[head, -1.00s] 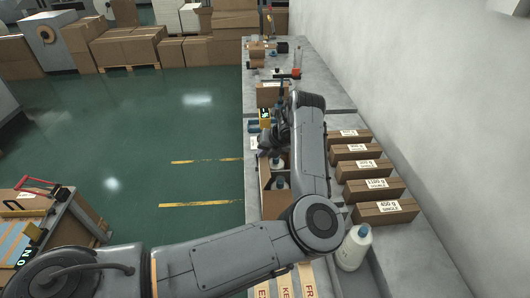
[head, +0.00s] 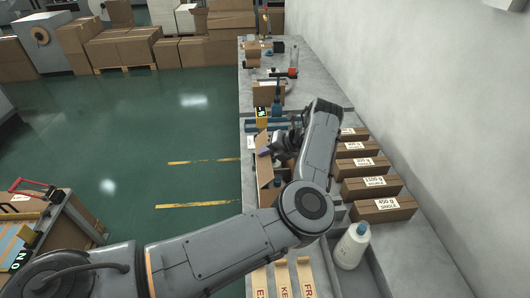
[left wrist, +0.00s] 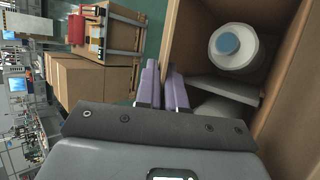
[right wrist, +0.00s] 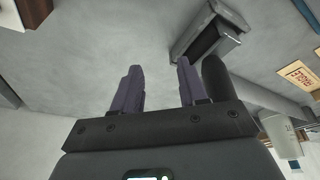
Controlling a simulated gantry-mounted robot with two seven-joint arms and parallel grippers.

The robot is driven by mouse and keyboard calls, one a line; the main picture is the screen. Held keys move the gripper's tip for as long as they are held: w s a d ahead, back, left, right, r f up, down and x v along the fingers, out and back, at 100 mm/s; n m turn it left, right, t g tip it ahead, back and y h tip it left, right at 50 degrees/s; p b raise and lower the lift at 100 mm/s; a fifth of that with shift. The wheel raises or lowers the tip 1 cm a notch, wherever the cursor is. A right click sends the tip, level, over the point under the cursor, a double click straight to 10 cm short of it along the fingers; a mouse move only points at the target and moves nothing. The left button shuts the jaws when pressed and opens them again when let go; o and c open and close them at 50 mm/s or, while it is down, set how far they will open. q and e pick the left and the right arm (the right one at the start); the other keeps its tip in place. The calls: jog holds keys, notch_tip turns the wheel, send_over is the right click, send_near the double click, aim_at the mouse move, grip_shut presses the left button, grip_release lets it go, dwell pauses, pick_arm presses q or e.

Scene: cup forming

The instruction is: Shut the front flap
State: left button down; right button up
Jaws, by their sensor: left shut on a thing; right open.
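An open cardboard box (head: 267,194) stands on the bench's left edge in the head view, partly hidden by my left arm. A brown flap (head: 262,145) stands raised on its aisle side; I take it as the front flap. My left gripper (head: 264,151) is at this flap, its purple fingers shut on a thin cardboard edge. In the left wrist view the fingers (left wrist: 164,88) are at the box wall, beside the box's open inside. A white bottle (left wrist: 238,52) with a blue cap is inside the box. My right gripper (right wrist: 158,88) is open and empty.
Several labelled closed boxes (head: 381,210) line the wall side. A white bottle (head: 352,247) and lettered cardboard strips (head: 282,280) are in front. A blue tool (head: 276,101) and another box (head: 268,89) stand farther back. Left of the bench is open green floor.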

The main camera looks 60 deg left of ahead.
pick_arm(q)
jog(key=c, duration=1.3)
grip_release()
jog(key=shift+r, duration=0.1)
jog(key=p+v, duration=0.1)
jog(key=v, duration=0.9)
jog(key=shift+w+d+r, duration=0.2)
jog(key=shift+d, duration=0.1)
jog(key=shift+c, duration=0.4)
